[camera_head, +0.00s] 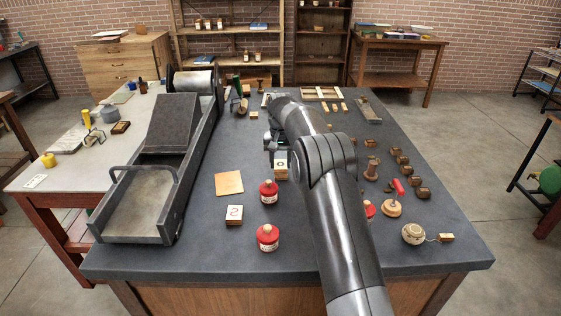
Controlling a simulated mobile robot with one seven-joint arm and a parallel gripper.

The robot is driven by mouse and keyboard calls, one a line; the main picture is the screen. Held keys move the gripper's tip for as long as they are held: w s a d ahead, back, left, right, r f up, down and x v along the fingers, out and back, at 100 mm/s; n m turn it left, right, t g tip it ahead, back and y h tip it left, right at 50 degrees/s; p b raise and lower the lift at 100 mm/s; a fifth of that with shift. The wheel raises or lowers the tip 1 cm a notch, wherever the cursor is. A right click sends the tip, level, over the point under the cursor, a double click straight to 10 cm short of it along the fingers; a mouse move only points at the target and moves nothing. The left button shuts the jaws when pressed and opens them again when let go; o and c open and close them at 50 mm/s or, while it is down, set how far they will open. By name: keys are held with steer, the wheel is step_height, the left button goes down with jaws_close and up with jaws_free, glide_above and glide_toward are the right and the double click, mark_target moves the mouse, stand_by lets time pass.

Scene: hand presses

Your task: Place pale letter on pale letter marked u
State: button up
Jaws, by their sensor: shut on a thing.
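My gripper (273,148) points down over the middle of the dark table, partly hidden behind my arm. It is shut on a pale letter block (281,168) with a dark rounded mark on its face. The fingertips are too small to make out, and I cannot tell whether this block touches the surface beneath it. Another pale letter block (234,212) lies nearer the front left, with a red curved mark on top. I cannot read for certain which letter either block bears. The two blocks are apart.

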steer(key=shift+f, duration=0.15)
steer(key=o, duration=1)
steer(key=shift+c, duration=0.2)
